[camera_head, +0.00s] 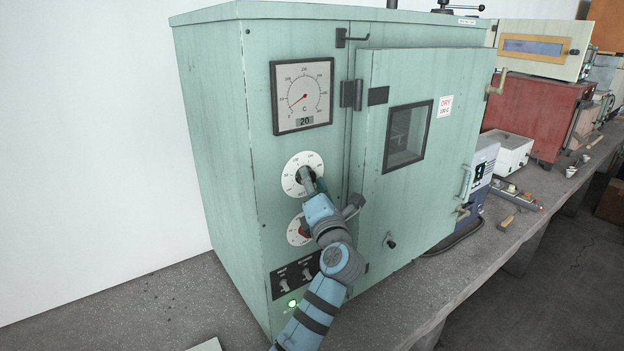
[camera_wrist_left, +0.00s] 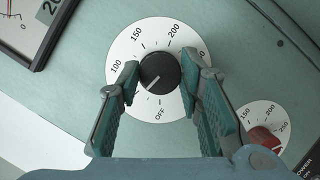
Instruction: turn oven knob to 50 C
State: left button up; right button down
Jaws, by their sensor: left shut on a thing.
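The oven (camera_head: 215,130) is a pale green cabinet. Its upper black knob (camera_head: 304,174) sits on a white dial, and it also shows in the wrist view (camera_wrist_left: 160,72). The dial (camera_wrist_left: 128,44) reads OFF, 100, 150 and 200; a finger covers the stretch between OFF and 100. The knob's white line points down-left, between OFF and 100. My left gripper (camera_head: 314,184) is at this knob, its fingers (camera_wrist_left: 160,84) shut on its two sides. The gauge (camera_head: 303,95) has a red needle near its low end and a display showing 20. My right gripper is not in view.
A red knob (camera_head: 300,230) with its own dial is just below, partly behind my left arm. Switches (camera_head: 294,277) and a lit green lamp (camera_head: 292,303) sit lower. The oven door (camera_head: 440,150) is at the right. Other equipment stands along the bench (camera_head: 160,300).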

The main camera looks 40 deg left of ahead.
pick_arm(q)
jog(key=shift+m, duration=0.6)
jog(key=o, duration=1.2)
jog(key=shift+a, duration=0.1)
jog(key=shift+c, duration=0.2)
jog(key=v, duration=0.7)
jog(key=shift+s+d, duration=0.2)
jog(key=shift+d, duration=0.05)
jog(key=shift+a+r+h, duration=0.1)
jog(key=shift+h, duration=0.2)
